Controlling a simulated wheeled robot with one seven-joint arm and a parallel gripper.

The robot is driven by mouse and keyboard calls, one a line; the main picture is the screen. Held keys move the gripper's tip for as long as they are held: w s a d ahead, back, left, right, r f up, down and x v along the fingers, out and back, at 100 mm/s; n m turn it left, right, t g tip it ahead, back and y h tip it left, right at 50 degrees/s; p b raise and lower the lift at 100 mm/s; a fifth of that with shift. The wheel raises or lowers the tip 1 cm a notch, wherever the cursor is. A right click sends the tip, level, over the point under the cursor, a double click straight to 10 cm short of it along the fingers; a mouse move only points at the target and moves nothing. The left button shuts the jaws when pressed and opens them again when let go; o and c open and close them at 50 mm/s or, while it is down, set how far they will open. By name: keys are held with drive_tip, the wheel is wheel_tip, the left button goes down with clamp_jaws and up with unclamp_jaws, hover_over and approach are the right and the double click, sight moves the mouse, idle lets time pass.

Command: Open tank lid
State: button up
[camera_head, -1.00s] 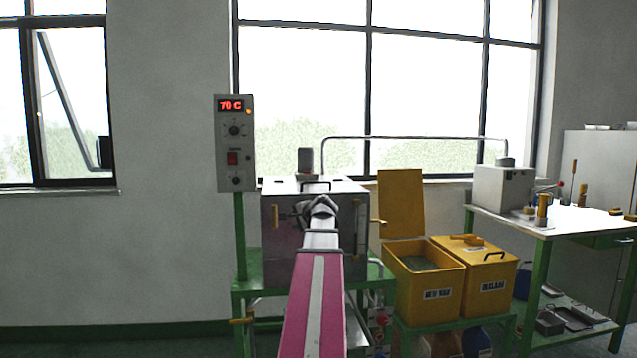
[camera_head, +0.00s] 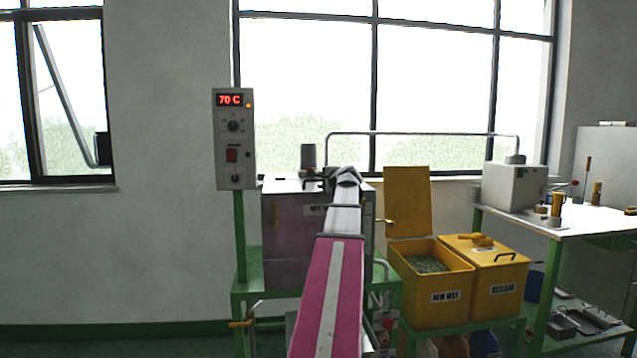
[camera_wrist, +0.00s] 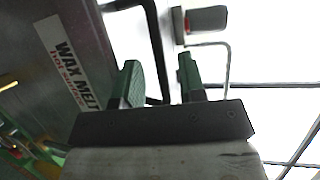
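The wax tank (camera_head: 285,230) is a grey metal box on a green stand, with its flat lid (camera_head: 285,186) closed on top. My arm reaches up in front of it, and my gripper (camera_head: 326,180) is at the lid's front top edge, partly hidden by my wrist. In the wrist view the tank front (camera_wrist: 75,45) carries a "WAX MELT" label. The black lid handle (camera_wrist: 153,45) runs into the gap between my two green-padded fingertips (camera_wrist: 158,72). The fingers stand apart, with visible space around the handle. Whether either finger touches it cannot be told.
A control box (camera_head: 234,139) reading 70 C stands left of the tank. A pipe (camera_head: 420,134) runs from behind the tank to the grey machine (camera_head: 508,187) on the right table. Yellow bins (camera_head: 432,290), one with its lid raised, stand close to the tank's right.

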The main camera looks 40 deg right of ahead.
sight(319, 180)
drive_tip(key=shift+w+d+f, duration=0.1)
drive_tip(key=shift+w+f, duration=0.05)
drive_tip(key=shift+w, duration=0.65)
drive_tip(key=shift+w+d+f, duration=0.1)
drive_tip(key=shift+w+f, duration=0.05)
drive_tip(key=shift+w, duration=0.6)
drive_tip(key=shift+a, duration=0.1)
clamp_jaws()
drive_tip(key=shift+r, duration=0.1)
